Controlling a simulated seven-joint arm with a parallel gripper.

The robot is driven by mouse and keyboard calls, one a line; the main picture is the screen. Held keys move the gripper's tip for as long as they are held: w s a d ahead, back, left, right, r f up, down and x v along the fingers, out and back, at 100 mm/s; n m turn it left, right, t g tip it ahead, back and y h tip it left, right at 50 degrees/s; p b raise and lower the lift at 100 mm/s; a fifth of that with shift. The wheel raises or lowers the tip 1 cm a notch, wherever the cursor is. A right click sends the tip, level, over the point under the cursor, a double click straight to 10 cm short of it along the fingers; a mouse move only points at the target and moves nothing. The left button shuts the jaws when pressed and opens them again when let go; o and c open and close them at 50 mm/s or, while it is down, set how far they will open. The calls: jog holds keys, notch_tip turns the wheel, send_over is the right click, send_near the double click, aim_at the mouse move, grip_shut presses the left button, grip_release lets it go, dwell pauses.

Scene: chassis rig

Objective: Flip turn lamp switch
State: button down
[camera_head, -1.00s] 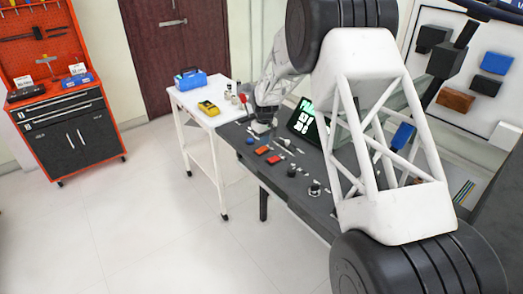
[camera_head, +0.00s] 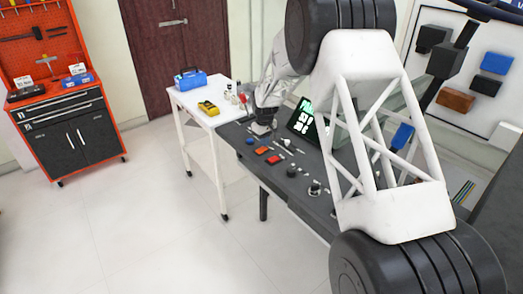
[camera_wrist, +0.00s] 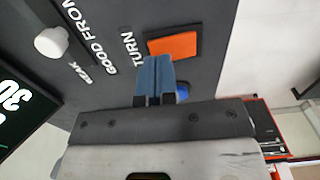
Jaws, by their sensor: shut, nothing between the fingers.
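The orange rectangular switch (camera_wrist: 173,45) lies on the dark panel beside the white word TURN in the wrist view. In the head view an orange switch (camera_head: 262,150) sits in the row of controls. My gripper (camera_wrist: 153,60) has blue fingers pressed together and empty. The fingertips are at the orange switch's near edge in the wrist view; whether they touch it cannot be told. A round blue control (camera_wrist: 183,93) is partly hidden behind the fingers. In the head view my gripper is small and its fingertips are unclear.
The head view shows a red switch (camera_head: 275,160) and black knobs (camera_head: 314,188) further along the panel. A white table (camera_head: 205,112) adjoins the dark one.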

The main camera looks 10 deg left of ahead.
jog(key=shift+f, duration=0.9)
dwell(0.8)
jog(key=shift+r, duration=3.55)
